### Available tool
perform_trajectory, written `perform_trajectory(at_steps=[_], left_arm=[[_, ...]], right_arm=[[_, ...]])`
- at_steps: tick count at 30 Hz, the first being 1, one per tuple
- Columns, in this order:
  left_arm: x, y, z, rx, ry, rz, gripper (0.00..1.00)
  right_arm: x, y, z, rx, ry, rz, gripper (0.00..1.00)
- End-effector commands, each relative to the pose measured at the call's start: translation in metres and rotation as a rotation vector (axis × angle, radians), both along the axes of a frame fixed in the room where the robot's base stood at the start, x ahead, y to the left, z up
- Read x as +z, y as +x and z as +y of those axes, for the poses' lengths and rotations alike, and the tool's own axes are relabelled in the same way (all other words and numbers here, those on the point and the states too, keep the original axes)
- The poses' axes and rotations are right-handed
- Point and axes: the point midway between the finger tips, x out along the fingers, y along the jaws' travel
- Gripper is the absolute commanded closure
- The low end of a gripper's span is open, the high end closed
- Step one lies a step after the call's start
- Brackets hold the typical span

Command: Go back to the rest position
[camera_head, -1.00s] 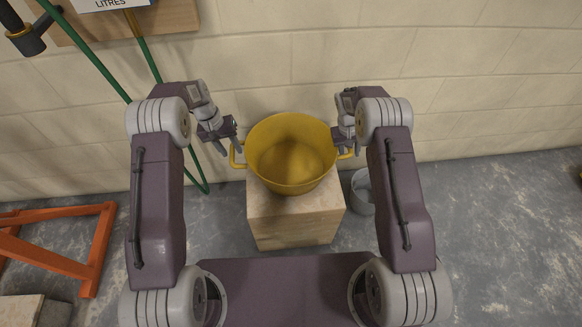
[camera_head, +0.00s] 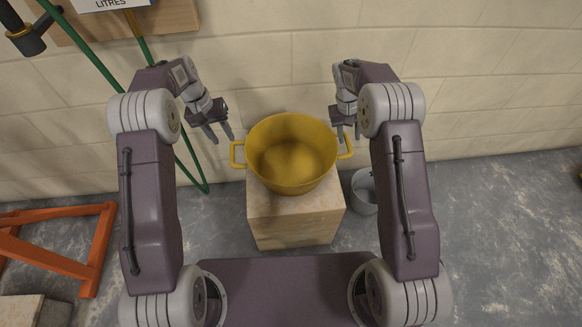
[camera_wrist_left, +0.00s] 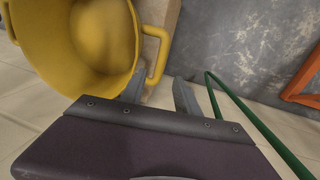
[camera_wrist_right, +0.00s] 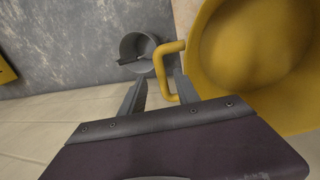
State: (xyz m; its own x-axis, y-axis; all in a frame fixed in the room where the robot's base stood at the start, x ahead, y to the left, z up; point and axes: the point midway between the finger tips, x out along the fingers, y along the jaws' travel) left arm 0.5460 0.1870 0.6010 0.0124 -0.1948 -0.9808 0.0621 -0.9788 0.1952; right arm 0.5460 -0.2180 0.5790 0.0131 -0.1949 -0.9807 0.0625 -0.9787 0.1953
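The yellow tub (camera_head: 291,155) stands upright on a pale block (camera_head: 295,222) against the wall. It looks empty and has a handle on each side. My left gripper (camera_head: 217,135) is open and empty, up and to the left of the left handle (camera_head: 237,155). The left wrist view shows that handle (camera_wrist_left: 160,50) beside the spread fingers (camera_wrist_left: 158,92). My right gripper (camera_head: 347,133) is open near the right handle (camera_head: 346,147). In the right wrist view the handle (camera_wrist_right: 160,68) shows beyond and between the fingers (camera_wrist_right: 160,92); whether they touch it cannot be told.
A grey bucket (camera_head: 364,192) stands on the floor right of the block. A green hose or pole (camera_head: 190,170) runs down the wall at left. An orange frame (camera_head: 55,245) is at far left. The floor at right is clear.

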Motion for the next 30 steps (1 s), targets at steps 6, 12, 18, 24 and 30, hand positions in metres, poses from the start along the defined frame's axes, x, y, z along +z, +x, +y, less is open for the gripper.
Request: perform_trajectory(at_steps=[6, 12, 18, 24, 30], left_arm=[[0.000, 0.000, 0.000, 0.000, 0.000, 0.000, 0.62], [0.000, 0.000, 0.000, 0.000, 0.000, 0.000, 0.62], [0.000, 0.000, 0.000, 0.000, 0.000, 0.000, 0.62], [0.013, 0.004, -0.004, -0.010, 0.003, -0.026, 0.62], [0.082, -0.023, -0.022, -0.051, 0.018, -0.094, 0.62]], right_arm=[[0.023, 0.000, 0.005, 0.000, 0.000, 0.000, 0.62], [0.024, 0.000, 0.005, 0.000, 0.000, 0.001, 0.62], [0.023, 0.000, 0.005, 0.000, 0.000, 0.001, 0.62], [0.036, 0.004, 0.004, -0.002, 0.001, -0.025, 0.62], [0.103, -0.023, 0.004, -0.013, 0.021, -0.093, 0.62]])
